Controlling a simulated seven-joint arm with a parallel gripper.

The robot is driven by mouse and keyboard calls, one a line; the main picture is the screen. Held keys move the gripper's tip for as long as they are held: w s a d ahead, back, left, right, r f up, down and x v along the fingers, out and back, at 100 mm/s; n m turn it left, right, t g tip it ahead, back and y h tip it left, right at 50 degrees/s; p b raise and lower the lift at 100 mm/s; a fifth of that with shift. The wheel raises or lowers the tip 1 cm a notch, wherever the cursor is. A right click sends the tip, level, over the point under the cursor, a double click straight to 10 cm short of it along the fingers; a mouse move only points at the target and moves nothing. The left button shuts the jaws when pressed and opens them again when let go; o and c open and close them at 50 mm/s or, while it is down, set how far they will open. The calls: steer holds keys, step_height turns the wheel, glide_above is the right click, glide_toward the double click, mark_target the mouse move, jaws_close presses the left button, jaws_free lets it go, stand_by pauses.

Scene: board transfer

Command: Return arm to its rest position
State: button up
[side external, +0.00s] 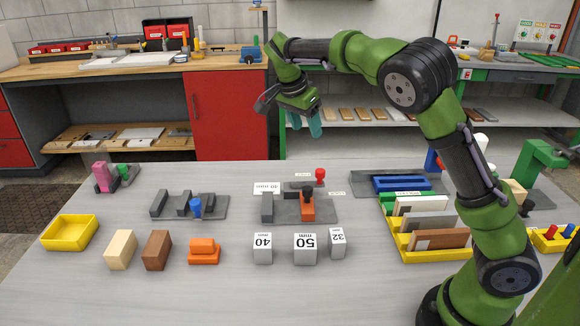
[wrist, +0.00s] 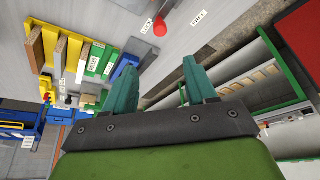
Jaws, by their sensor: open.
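My gripper (side external: 304,124) is raised well above the far edge of the table, clear of everything on it. Its two teal fingers point down and hold nothing. In the wrist view my gripper (wrist: 161,90) shows the fingers spread apart with empty space between them. My arm is bent, with the elbow high at the right.
Below my gripper, the grey table (side external: 110,290) bears a grey fixture with an orange block (side external: 308,207), white blocks marked 40, 50 and 32 (side external: 305,248), a yellow tray (side external: 70,232) and a yellow rack of boards (side external: 432,252). A red cabinet (side external: 228,107) stands behind.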

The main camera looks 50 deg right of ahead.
steer(key=s+a+n+t+y, duration=0.2)
steer(key=s+a+n, duration=0.2)
steer(key=s, duration=0.4)
steer(key=s+a+r+n+t+y, duration=0.1)
steer(key=s+a+n, duration=0.3)
steer(key=s, duration=0.4)
steer(key=s+a+r+n+t+y, duration=0.1)
steer(key=s+a+n+t+y, duration=0.2)
steer(key=s+n, duration=0.3)
steer(key=shift+s+a+t, duration=0.55)
steer(key=shift+s+t, duration=0.05)
steer(key=shift+s, duration=0.55)
